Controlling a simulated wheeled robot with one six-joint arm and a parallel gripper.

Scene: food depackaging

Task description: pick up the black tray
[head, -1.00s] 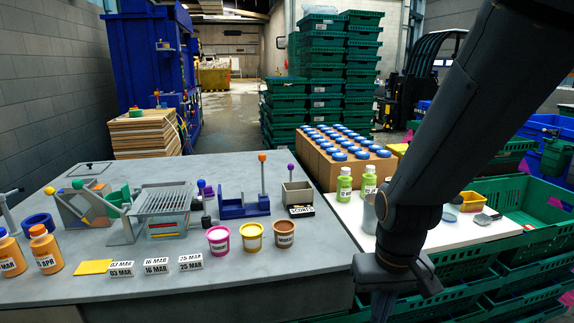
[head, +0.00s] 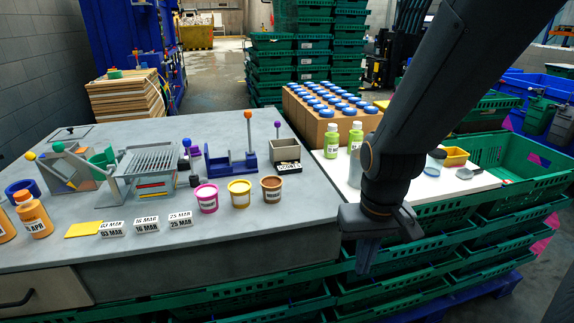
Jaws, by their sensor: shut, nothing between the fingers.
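I cannot pick out a black tray with certainty; it may be hidden behind my arm or outside the view. My gripper (head: 368,262) hangs pointing down in front of the white worktop and the grey table's right corner, with its fingers together and nothing seen in them. Small open trays do show: a yellow one (head: 455,156) on the white worktop and a grey box (head: 285,151) on the grey table, with a small black block (head: 287,167) bearing white lettering at its front.
The grey table (head: 250,215) carries pink, yellow and brown tubs (head: 239,194), date blocks (head: 146,225) and a wire rack (head: 152,160). Stacked green crates (head: 520,190) fill the right and front.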

